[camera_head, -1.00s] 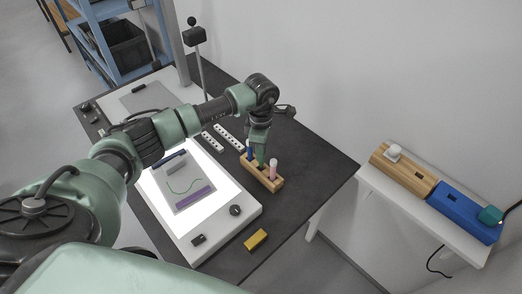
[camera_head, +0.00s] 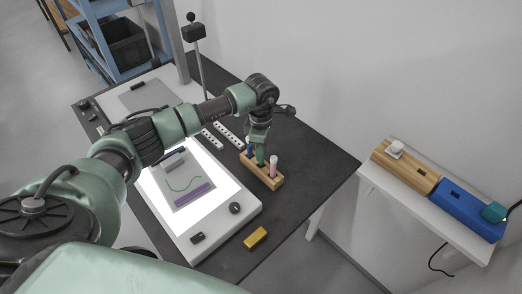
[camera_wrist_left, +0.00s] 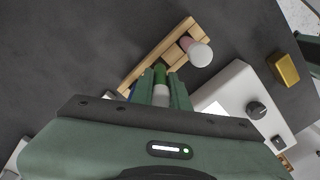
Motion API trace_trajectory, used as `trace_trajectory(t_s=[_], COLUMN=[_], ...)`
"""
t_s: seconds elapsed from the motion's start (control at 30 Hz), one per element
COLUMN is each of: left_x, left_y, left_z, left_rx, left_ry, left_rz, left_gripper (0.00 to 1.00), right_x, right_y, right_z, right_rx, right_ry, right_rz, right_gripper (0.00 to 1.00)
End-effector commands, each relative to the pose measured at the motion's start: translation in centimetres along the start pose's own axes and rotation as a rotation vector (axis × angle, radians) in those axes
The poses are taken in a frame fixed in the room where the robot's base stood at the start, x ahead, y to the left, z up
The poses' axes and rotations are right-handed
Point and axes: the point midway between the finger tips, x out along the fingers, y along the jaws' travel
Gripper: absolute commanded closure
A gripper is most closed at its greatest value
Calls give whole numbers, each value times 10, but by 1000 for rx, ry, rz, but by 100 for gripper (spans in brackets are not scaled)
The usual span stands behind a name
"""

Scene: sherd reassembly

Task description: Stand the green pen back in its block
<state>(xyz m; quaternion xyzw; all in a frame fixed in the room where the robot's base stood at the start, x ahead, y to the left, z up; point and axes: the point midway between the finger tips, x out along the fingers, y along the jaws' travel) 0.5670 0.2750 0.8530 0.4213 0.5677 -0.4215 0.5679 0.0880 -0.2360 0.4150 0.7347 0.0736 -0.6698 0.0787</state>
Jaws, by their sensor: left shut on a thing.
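The wooden pen block (camera_head: 265,178) stands on the dark table, right of the lit panel; it also shows in the left wrist view (camera_wrist_left: 183,34). A pink pen (camera_head: 273,166) stands upright in its near end, and a blue pen (camera_head: 249,148) shows at its far end, partly hidden. My left gripper (camera_head: 260,150) is over the block's middle, pointing down. It is shut on the green pen (camera_wrist_left: 160,76), held between its fingers with the green end over the block. I cannot tell whether that end is inside a hole. My right gripper is not in view.
The white light panel (camera_head: 218,217) holds a sheet with a green curve and a purple strip. A yellow block (camera_head: 256,238) lies near the table's front edge. White strips (camera_head: 228,134) lie behind the block. Bare table is free to its right.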

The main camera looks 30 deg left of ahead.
Motion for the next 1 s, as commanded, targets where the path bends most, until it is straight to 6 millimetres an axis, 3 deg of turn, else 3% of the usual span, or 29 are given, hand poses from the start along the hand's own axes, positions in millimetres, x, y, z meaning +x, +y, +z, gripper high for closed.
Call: trace_trajectory(t_s=[1.0], left_x=[16], left_y=[0], left_z=[0], left_rx=[0], left_ry=[0], left_rz=[0], left_gripper=[100], right_x=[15], right_y=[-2], right_z=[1], right_rx=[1], right_ry=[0], right_rz=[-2], right_gripper=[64])
